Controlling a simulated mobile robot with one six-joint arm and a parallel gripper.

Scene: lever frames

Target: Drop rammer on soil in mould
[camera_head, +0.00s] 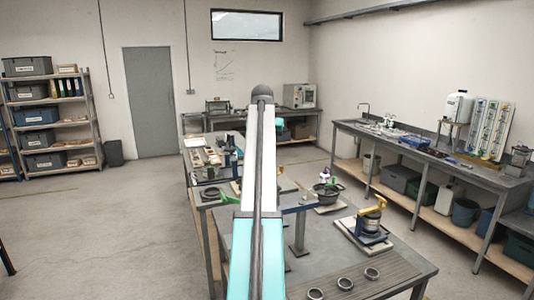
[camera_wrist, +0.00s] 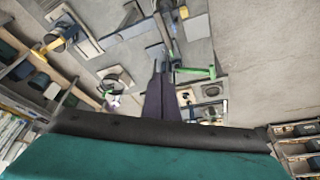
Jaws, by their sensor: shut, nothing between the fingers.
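In the wrist view the two dark fingers of my gripper (camera_wrist: 162,74) lie together, shut and empty, above the bench. In the head view my arm hides the middle of the bench and I cannot make out the gripper. A metal cylinder on a blue base with a yellow lever (camera_head: 369,222) stands on a board at the right of the bench. The wrist view shows a yellow lever (camera_wrist: 46,48) at upper left. A green lever (camera_wrist: 197,72) lies just right of the fingertips. I cannot tell which part is the rammer or the mould, and no soil is clearly visible.
A dark pan (camera_head: 326,192) sits on a board behind the yellow-lever device. A side bench (camera_head: 430,162) with equipment runs along the right wall. The floor at left is clear.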

